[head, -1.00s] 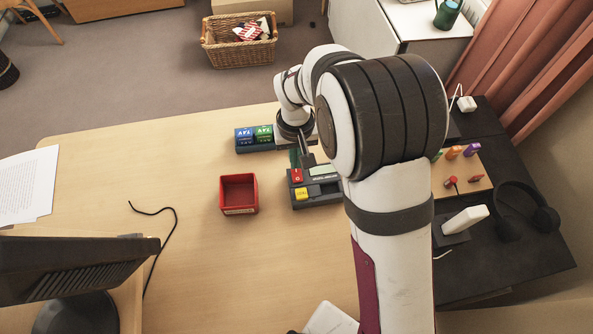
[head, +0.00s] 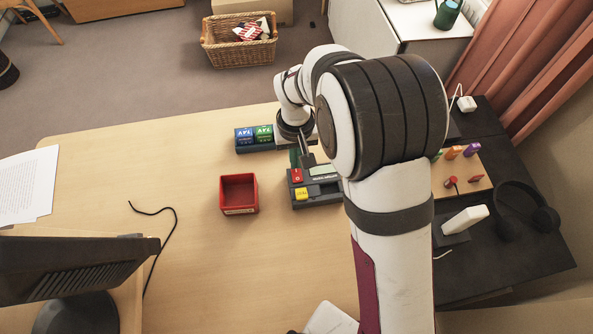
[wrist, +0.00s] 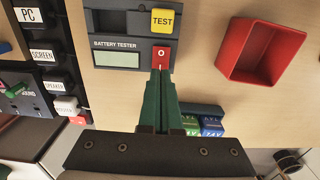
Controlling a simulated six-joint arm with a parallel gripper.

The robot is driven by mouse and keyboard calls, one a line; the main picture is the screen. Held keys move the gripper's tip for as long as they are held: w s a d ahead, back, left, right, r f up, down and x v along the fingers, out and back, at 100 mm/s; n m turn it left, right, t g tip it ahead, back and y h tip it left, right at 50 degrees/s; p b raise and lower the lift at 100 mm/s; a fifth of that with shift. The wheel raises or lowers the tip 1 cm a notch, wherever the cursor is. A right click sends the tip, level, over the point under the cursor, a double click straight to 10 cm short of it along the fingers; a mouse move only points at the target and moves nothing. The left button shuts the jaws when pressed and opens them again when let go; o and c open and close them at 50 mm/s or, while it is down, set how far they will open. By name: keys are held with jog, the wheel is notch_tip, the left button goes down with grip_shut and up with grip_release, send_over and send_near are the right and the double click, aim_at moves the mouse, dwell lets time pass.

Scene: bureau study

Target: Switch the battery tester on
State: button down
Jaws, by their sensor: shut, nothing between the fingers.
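The battery tester (head: 328,187) is a dark grey box on the desk, with its label readable in the wrist view (wrist: 133,22). The switch also shows in the head view (head: 297,175). The yellow TEST button (wrist: 162,21) is beside it, and the grey display (wrist: 117,60) looks blank. My gripper (wrist: 158,74) is shut and empty, its green fingertips at the switch's near end. I cannot tell whether they touch it.
A red open box (head: 239,194) stands left of the tester. A holder with blue and green batteries (head: 254,138) is behind it. The desk's left middle is mostly clear, apart from a black cable (head: 160,212).

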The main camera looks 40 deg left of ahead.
jog(key=shift+f, duration=0.9)
dwell(0.5)
jog(key=shift+r, duration=3.55)
jog(key=shift+d, duration=0.1)
jog(key=s+d+r+m, duration=0.1)
jog(key=d+r+m, duration=0.25)
jog(key=d, duration=0.35)
jog(key=s+d+r+m+y, duration=0.1)
jog(key=d+r+m, duration=0.1)
jog(key=d+r, duration=0.35)
jog(key=s+d+r+m, duration=0.2)
jog(key=d+m, duration=0.1)
jog(key=d, duration=0.6)
jog(key=s+d+m, duration=0.6)
jog(key=s+d, duration=0.1)
jog(key=s, duration=0.3)
jog(key=shift+f+y, duration=0.25)
jog(key=shift+y, duration=0.15)
